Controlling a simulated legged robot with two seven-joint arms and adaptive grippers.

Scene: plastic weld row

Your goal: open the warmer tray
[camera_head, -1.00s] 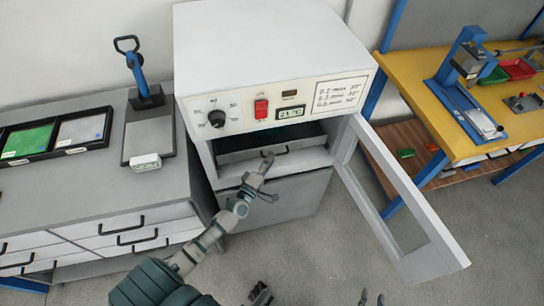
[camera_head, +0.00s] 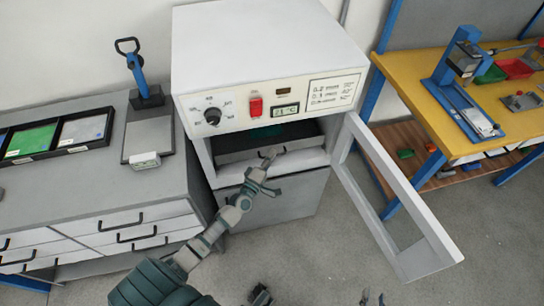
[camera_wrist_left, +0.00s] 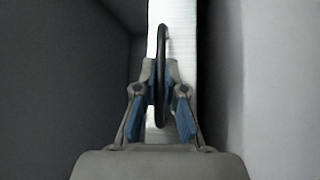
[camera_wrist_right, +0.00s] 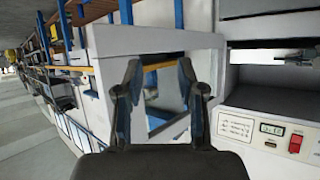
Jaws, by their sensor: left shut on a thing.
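The warmer (camera_head: 240,95) is a white box with a knob, red switch and display on its front. Its tray (camera_head: 235,157) is a grey drawer in the opening under the panel, and something dark green shows inside behind its front. My left gripper (camera_head: 268,160) is at the tray's dark handle (camera_head: 281,151). In the left wrist view my left gripper (camera_wrist_left: 161,95) has its blue-padded fingers closed around the handle (camera_wrist_left: 162,50), seen as an upright dark bar. My right gripper (camera_wrist_right: 160,75) is open and empty in its wrist view, with the warmer to the right.
The warmer's framed door (camera_head: 400,215) stands swung open to the right. A grey drawer bench (camera_head: 90,195) with black trays and a blue-handled tool (camera_head: 138,75) is on the left. A yellow workbench (camera_head: 425,90) is on the right.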

